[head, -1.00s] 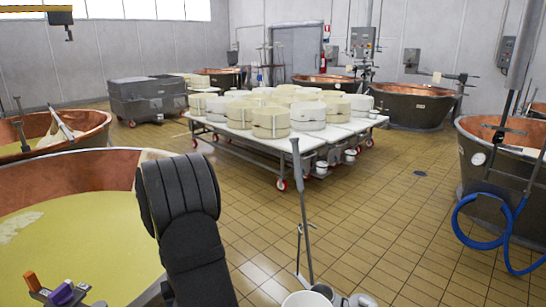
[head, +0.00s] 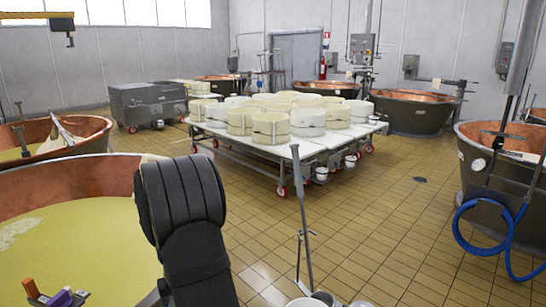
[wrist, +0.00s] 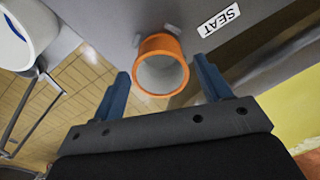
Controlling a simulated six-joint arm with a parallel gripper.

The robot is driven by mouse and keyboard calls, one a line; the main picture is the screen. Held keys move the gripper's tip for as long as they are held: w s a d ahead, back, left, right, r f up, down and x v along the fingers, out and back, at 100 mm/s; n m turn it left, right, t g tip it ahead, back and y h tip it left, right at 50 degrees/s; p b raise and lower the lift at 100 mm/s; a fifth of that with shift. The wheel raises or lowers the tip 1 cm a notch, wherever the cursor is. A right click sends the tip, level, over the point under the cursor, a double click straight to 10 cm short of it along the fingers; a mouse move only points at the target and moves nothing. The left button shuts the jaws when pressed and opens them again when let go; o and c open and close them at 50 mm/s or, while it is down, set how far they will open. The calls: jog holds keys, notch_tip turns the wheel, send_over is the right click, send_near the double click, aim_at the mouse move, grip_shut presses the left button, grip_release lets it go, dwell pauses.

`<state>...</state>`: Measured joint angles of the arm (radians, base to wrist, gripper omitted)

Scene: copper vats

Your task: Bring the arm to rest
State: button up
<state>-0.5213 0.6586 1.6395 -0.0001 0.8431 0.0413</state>
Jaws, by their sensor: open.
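My gripper (wrist: 162,70) shows in the wrist view with its two blue fingers spread wide and nothing gripped between them. An orange-rimmed, hollow round piece (wrist: 162,65) with a pale inside shows between and beyond the fingertips, against a grey surface (wrist: 105,22). I cannot tell how far it is from the fingers. A label reading "SEAT" (wrist: 219,20) is on the grey surface to its right. In the head view my dark arm link stands at lower centre-left, and the gripper itself is not visible there.
A copper vat (head: 85,172) of yellowish liquid is close on the left. A wheeled table (head: 325,143) with pale cheese moulds (head: 270,128) stands mid-room. A pole (head: 301,205) rises in front. A vat with a blue hose (head: 458,222) is at right. Tiled floor between is open.

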notch_tip(320, 180, down, 4)
jog(key=shift+r, duration=0.15)
notch_tip(320, 180, up, 5)
jog(key=shift+f, duration=0.2)
jog(key=d+r, duration=0.7)
jog(key=d, duration=0.5)
jog(key=s+a+r+n, duration=0.4)
jog(key=a+r, duration=0.1)
jog(key=a, duration=0.5)
jog(key=s+a+r+n, duration=0.4)
jog(key=a+r, duration=0.1)
jog(key=a, duration=0.5)
jog(key=s+a+r+n, duration=0.3)
jog(key=a+r+n, duration=0.15)
jog(key=a, duration=0.45)
jog(key=s+a+f, duration=0.3)
jog(key=s+a, duration=0.1)
jog(key=s, duration=0.6)
jog(key=shift+s+a+n, duration=0.15)
jog(key=shift+s+n, duration=0.2)
jog(key=shift+s, duration=0.05)
